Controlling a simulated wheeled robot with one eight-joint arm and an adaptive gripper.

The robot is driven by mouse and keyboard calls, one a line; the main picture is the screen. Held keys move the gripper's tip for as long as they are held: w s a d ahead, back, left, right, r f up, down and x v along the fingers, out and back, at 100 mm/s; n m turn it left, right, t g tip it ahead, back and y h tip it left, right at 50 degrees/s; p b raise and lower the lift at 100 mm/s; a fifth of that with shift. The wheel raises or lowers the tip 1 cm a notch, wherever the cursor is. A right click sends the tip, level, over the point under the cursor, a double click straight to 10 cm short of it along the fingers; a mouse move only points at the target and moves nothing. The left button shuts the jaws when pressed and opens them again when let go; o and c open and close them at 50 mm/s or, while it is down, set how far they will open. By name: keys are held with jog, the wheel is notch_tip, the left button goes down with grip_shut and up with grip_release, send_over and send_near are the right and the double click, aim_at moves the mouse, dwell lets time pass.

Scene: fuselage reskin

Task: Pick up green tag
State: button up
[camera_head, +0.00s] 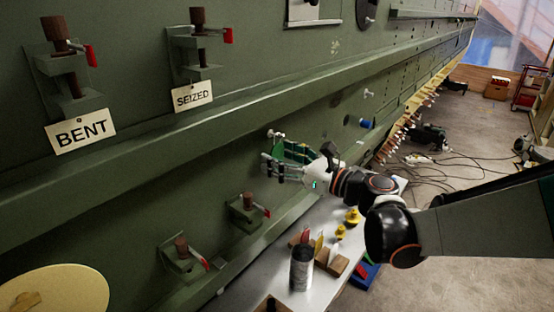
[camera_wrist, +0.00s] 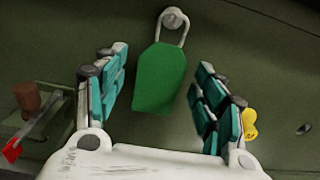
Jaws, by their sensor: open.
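The green tag (camera_wrist: 160,78) hangs by a pale wire loop from a light round peg (camera_wrist: 174,18) on the green panel. In the wrist view it lies between the two teal-padded fingers of my gripper (camera_wrist: 158,95), with a gap on each side. The fingers are open and do not touch the tag. In the head view the gripper (camera_head: 284,165) is at the panel, and the green tag (camera_head: 290,150) shows partly behind the fingers, below the peg (camera_head: 275,135).
Clamps with red handles sit on the panel, two beside signs reading BENT (camera_head: 80,131) and SEIZED (camera_head: 192,97). A grey shelf (camera_head: 255,290) below holds a metal can (camera_head: 301,268), wooden blocks and yellow pieces (camera_head: 352,216). A blue-ended peg (camera_head: 366,123) is to the right.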

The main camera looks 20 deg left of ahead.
jog(key=shift+d, duration=0.1)
jog(key=c, duration=0.9)
jog(key=shift+r, duration=0.1)
